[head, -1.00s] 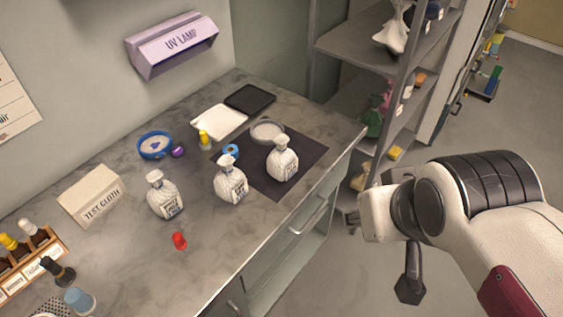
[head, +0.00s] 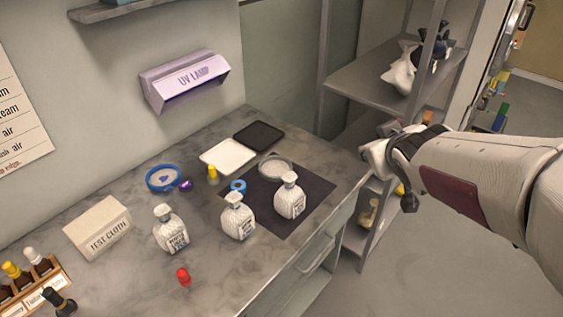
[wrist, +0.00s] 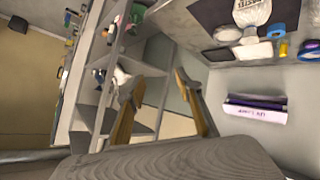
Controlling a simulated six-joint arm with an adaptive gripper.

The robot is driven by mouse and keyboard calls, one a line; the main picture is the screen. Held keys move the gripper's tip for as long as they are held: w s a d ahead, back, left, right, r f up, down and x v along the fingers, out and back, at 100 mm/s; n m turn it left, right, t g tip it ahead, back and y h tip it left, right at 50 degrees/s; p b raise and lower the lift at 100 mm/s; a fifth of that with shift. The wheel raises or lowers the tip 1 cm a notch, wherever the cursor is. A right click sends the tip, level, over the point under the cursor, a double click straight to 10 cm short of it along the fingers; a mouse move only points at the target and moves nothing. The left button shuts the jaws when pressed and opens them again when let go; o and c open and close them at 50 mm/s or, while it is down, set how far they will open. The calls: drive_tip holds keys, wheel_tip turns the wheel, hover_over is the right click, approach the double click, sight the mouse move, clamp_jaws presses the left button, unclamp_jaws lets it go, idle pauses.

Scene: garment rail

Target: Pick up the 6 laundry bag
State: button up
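Three white tied bags with printed labels stand on the grey counter in the head view: a left one (head: 170,230), a middle one (head: 238,218) and a right one (head: 290,197) on a dark mat. A white bag (head: 399,74) and a dark blue bag (head: 434,46) sit on the upper shelf. I cannot read a 6 on any of them. In the wrist view one labelled white bag (wrist: 251,12) shows at the top edge. My gripper (wrist: 158,84) has its two fingers apart with nothing between them. It points toward the shelf side, away from the counter bags.
The grey shelf rack (head: 385,75) stands right of the counter. A test cloth box (head: 98,228), a red cap (head: 183,277), a white tray (head: 228,156) and a black tray (head: 259,136) are on the counter.

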drive_tip(key=w+a+f+n+t+y, duration=0.1)
drive_tip(key=w+a+f+n+y, duration=0.15)
drive_tip(key=w+f, duration=0.3)
drive_tip(key=w+a+f+n+t+y, duration=0.1)
drive_tip(key=w+a+f+n+y, duration=0.2)
drive_tip(key=w, duration=0.4)
drive_tip(key=n+g+y, duration=0.3)
drive_tip(key=y, duration=0.8)
approach(289, 194)
drive_tip(key=w, duration=0.1)
drive_tip(key=w+r, duration=0.1)
drive_tip(key=w+a+r, duration=0.1)
drive_tip(key=w, duration=0.1)
drive_tip(key=shift+s+a+f+g+y, duration=0.15)
drive_tip(key=shift+s+g+y, duration=0.15)
drive_tip(key=shift+s+y, duration=0.25)
drive_tip(key=shift+a, duration=0.1)
drive_tip(key=shift+x, duration=1.15)
